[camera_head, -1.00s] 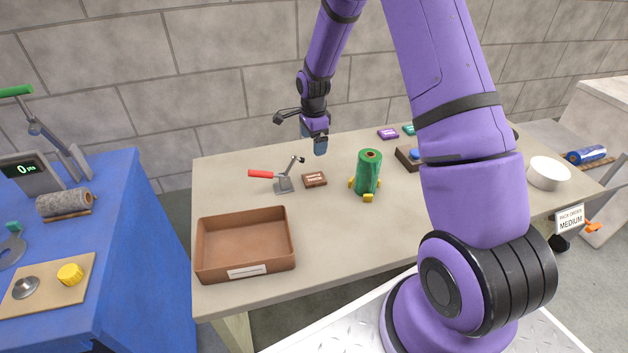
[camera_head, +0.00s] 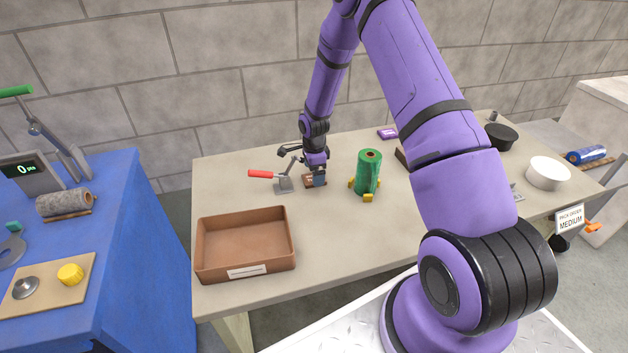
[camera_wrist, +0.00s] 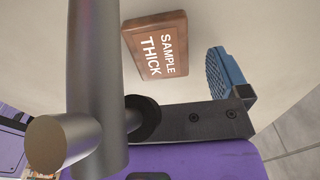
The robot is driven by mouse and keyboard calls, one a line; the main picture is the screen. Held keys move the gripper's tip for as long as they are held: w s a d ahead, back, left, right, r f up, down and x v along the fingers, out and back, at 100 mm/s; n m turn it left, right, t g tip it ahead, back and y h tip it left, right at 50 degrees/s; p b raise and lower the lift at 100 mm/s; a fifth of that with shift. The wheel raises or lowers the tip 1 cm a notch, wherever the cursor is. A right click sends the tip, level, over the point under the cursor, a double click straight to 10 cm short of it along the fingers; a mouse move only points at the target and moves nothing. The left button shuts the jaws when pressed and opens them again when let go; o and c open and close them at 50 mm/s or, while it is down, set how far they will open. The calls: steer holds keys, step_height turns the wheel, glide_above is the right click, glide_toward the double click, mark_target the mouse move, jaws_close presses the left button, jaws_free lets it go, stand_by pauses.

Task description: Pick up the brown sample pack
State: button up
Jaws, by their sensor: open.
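The brown sample pack (camera_head: 308,183) lies flat on the table, right of the red-handled clamp. In the wrist view the pack (camera_wrist: 158,45) shows white lettering, "SAMPLE THICK", and sits near the top, apart from the one blue finger pad (camera_wrist: 228,75) visible to its right. My gripper (camera_head: 319,180) is low over the pack in the head view and covers part of it. It is open and holds nothing. Its other finger is hidden in the wrist view behind grey metal.
The red-handled clamp (camera_head: 284,184) stands close on the left; grey metal (camera_wrist: 95,90), probably this clamp, fills the wrist view's left. The green roll (camera_head: 368,172) on yellow feet stands to the right. A brown tray (camera_head: 246,271) stands in front, with bare table right of it.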

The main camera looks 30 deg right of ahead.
steer(key=shift+f, duration=1.15)
steer(key=c, duration=1)
steer(key=shift+r, duration=0.1)
